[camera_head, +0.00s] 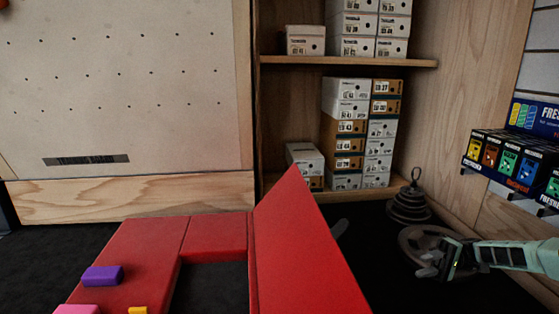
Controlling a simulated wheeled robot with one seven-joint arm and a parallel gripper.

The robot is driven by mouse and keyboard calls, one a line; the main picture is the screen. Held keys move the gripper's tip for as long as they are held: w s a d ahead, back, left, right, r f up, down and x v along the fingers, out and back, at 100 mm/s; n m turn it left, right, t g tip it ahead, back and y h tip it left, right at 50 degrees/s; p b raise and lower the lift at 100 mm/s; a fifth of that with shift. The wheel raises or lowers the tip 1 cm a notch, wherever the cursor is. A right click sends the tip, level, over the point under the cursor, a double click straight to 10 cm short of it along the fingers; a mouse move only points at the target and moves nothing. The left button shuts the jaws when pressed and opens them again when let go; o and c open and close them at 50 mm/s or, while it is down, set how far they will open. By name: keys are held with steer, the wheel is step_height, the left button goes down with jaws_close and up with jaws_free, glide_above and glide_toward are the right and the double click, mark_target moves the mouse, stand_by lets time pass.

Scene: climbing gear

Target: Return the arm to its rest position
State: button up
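My gripper (429,264) is at the right of the head view, at the end of my pale green arm, which reaches in from the right edge. Its two grey fingers point left and look apart, with nothing seen between them. It shows in front of a round weight plate on the dark floor; I cannot tell how far apart the two are.
A red folded mat (300,235) fills the lower middle, with a purple block (102,275), a pink block (77,309) and a yellow block (138,310) at left. Stacked weights (409,205) stand behind my gripper. Shoe boxes (346,127) fill shelves; small cartons (513,160) hang right.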

steer(key=s+a+r+n+g+h+p, duration=0.1)
steer(key=s+a+r+g+h+p, duration=0.15)
steer(key=a+r+h, duration=0.5)
steer(key=s+a+r+n+g+h+p, duration=0.25)
steer(key=a+r, duration=0.55)
steer(key=a, duration=0.7)
steer(key=s+a+r+n+t+h+p, duration=0.1)
steer(key=s+a+r+t+h+p, duration=0.35)
steer(key=s, duration=0.45)
steer(key=s+a+r+t+h+p, duration=0.25)
steer(key=s+a+r+h, duration=0.2)
steer(key=s+r, duration=0.3)
steer(key=s+d+r+n+t+p, duration=0.15)
steer(key=s+r+t+p, duration=0.3)
steer(key=s, duration=0.45)
step_height(320, 180, up, 38)
steer(key=g+p, duration=0.1)
steer(key=p, duration=3.5)
steer(key=shift+w+d+f+y+p, duration=0.15)
steer(key=shift+d+f+y+p, duration=0.05)
steer(key=shift+y+p, duration=0.15)
